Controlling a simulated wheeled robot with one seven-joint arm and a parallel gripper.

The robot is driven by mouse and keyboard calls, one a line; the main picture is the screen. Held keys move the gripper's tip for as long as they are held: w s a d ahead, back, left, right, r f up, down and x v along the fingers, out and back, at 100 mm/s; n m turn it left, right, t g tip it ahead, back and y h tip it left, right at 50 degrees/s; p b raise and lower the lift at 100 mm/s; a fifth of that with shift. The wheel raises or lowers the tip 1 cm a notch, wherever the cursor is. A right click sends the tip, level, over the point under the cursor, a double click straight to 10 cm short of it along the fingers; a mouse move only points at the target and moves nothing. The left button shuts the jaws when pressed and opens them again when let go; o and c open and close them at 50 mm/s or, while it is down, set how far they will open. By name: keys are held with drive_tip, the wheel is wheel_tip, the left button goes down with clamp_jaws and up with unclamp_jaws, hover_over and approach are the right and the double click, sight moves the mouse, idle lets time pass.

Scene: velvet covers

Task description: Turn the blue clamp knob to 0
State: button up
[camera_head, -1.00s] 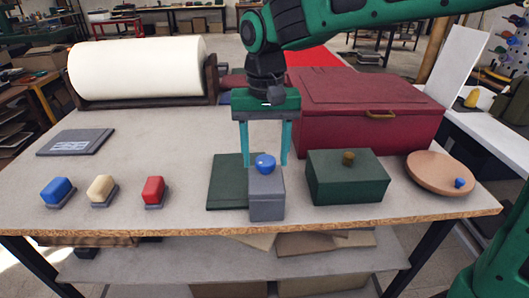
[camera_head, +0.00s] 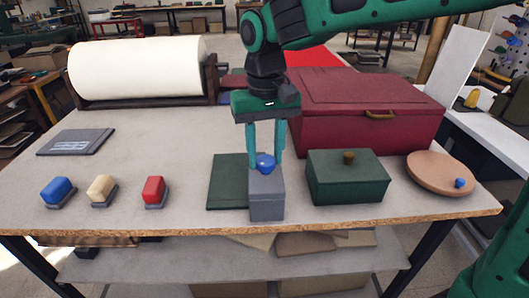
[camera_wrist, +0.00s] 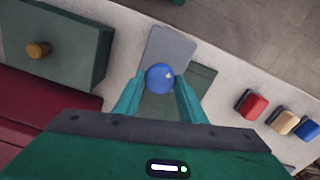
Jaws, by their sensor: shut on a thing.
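The blue clamp knob (camera_head: 265,163) sits on top of a grey block (camera_head: 266,200) at the front middle of the table. A small pale mark shows on the knob (camera_wrist: 160,78) in the wrist view; I cannot read any scale or 0 mark. My gripper (camera_head: 265,160) points down over the block, with its two teal fingers shut on the knob's sides. In the wrist view the fingers (camera_wrist: 160,88) touch the knob from left and right. A dark green flat board (camera_head: 228,185) lies behind and left of the block.
A green box (camera_head: 345,187) with a brass knob stands close on the right, with a red chest (camera_head: 370,135) behind it. A round tan dish (camera_head: 432,182) is farther right. Blue (camera_head: 56,190), cream (camera_head: 101,187) and red (camera_head: 153,189) blocks stand left.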

sight(266, 158)
drive_tip(key=n, duration=0.6)
drive_tip(key=shift+n, duration=0.3)
idle(0.4)
drive_tip(key=o, duration=1)
wheel_tip(266, 158, up, 11)
drive_tip(key=shift+w+f, duration=0.1)
